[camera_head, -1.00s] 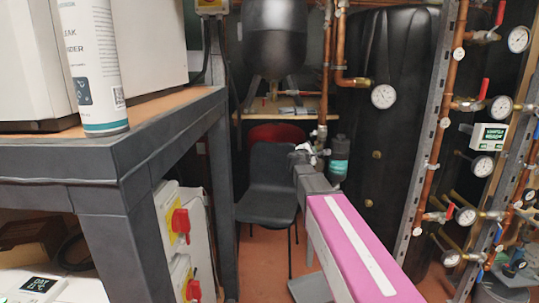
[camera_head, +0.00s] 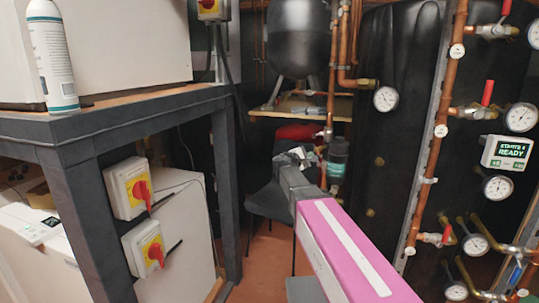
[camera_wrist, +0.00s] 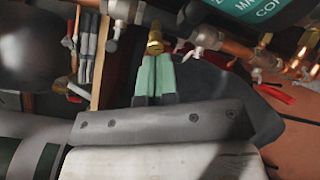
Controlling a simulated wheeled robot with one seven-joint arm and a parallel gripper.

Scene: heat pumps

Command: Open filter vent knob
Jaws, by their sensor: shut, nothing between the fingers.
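The filter is a dark canister with a teal label (camera_head: 338,150), on the copper pipe right of my gripper in the head view. Its lettered label shows at the top right of the wrist view (camera_wrist: 266,40). My gripper (camera_wrist: 154,57) has its two green fingers together, with nothing between them. A brass fitting (camera_wrist: 155,38) lies just beyond the fingertips; I cannot tell if they touch it, or if it is the vent knob. In the head view my gripper (camera_head: 302,153) is small, beside the canister. A valve with a pale lever (camera_wrist: 201,40) sits right of the fingers.
A black chair (camera_head: 270,198) stands behind my arm. A dark workbench (camera_head: 130,115) is on the left, with red-handled switches (camera_head: 130,188) below it. Copper pipes with gauges (camera_head: 497,187) stand on the right. A shelf (camera_head: 300,108) and black tank (camera_head: 295,38) are behind.

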